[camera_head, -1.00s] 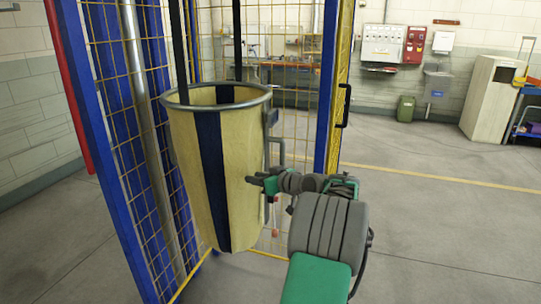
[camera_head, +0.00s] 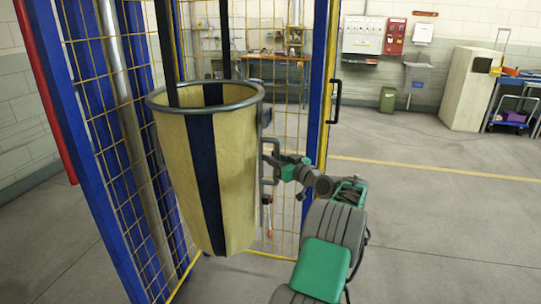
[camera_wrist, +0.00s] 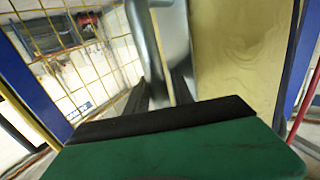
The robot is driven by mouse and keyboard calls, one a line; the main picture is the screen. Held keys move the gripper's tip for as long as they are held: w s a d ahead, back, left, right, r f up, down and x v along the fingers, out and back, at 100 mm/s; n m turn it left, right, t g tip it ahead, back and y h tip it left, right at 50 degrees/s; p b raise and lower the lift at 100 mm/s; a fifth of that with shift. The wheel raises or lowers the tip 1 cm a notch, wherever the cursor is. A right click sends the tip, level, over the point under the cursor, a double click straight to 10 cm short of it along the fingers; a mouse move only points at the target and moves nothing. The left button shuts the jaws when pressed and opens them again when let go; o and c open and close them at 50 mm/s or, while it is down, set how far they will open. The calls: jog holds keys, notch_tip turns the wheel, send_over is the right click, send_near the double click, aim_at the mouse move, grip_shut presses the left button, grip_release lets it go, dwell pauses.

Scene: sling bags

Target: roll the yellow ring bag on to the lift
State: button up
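The yellow ring bag (camera_head: 235,185) is a tall tapered bag with a dark blue stripe and a grey ring round its open top. It hangs upright on two dark straps. A grey handle loop (camera_head: 268,147) juts from its right side. My gripper (camera_head: 270,160) is at this handle, right of the bag. In the wrist view the grey handle bar (camera_wrist: 144,45) runs down between my dark fingers (camera_wrist: 163,88), which stand apart, with the yellow cloth (camera_wrist: 235,50) close on the right. The fingertips are small in the head view. I cannot identify a lift.
Blue posts (camera_head: 80,150) and yellow mesh stand left of and behind the bag. A mesh panel edge with a black handle (camera_head: 336,100) is to the right. Open grey floor (camera_head: 430,200) lies right of my arm. A cabinet (camera_head: 470,88) stands far back right.

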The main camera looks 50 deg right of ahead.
jog(key=shift+w, duration=0.45)
grip_shut()
dwell(1.1)
